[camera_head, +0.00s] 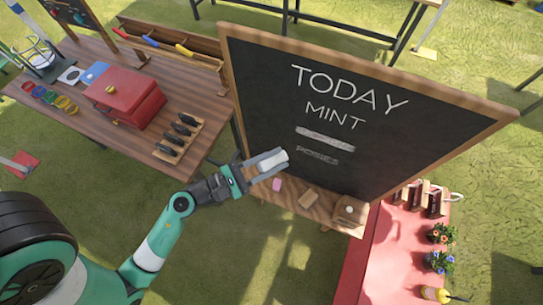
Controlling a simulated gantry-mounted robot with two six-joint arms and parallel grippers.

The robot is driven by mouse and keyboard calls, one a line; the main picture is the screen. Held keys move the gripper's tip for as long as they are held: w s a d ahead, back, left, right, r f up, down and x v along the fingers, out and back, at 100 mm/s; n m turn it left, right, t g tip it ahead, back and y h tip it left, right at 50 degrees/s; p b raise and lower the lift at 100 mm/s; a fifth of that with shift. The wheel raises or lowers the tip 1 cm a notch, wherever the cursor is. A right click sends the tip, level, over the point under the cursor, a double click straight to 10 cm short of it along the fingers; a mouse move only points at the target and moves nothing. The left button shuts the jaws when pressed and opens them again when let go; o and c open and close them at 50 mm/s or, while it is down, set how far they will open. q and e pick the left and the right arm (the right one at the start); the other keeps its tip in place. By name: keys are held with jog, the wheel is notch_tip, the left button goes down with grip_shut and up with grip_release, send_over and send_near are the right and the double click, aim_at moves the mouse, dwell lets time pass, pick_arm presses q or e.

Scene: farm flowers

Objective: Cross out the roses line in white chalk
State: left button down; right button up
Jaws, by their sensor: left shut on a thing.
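The chalkboard (400,150) stands in a wooden frame and reads TODAY and MINT in white. Below them, a third line (325,139) lies under a broad whitish band and its word is hard to read. A fainter, smaller fourth line (317,154) looks like it could be roses or posies; I cannot tell which, nor whether a stroke crosses it. My left gripper (270,164) is shut on a white chalk piece (272,162), in front of the board's lower left, left of the fourth line. Whether the chalk touches the board is unclear. My right gripper is not in view.
A wooden table (105,148) with a red box (128,97) stands left. A red table (390,265) with potted flowers (441,233) stands right.

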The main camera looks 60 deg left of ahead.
pick_arm(q)
jog(key=w+a, duration=0.3)
jog(key=w, duration=0.2)
jog(key=shift+w+a, duration=0.25)
jog(key=shift+a, duration=0.15)
jog(key=shift+w+a, duration=0.35)
jog(key=shift+w, duration=0.2)
dwell(0.4)
jog(key=shift+d, duration=0.1)
jog(key=shift+w+d+r+p, duration=0.1)
jog(key=shift+w+d+p, duration=0.55)
jog(key=shift+d, duration=0.5)
jog(key=shift+w+d+p, duration=0.5)
jog(key=shift+w+d, duration=0.4)
jog(key=shift+d, duration=0.25)
jog(key=shift+w+d+r+p, duration=0.1)
jog(key=shift+w+d+p, duration=0.55)
jog(key=shift+d, duration=0.5)
jog(key=shift+w+d+f, duration=0.15)
jog(key=shift+w+d, duration=0.3)
jog(key=shift+d, duration=0.05)
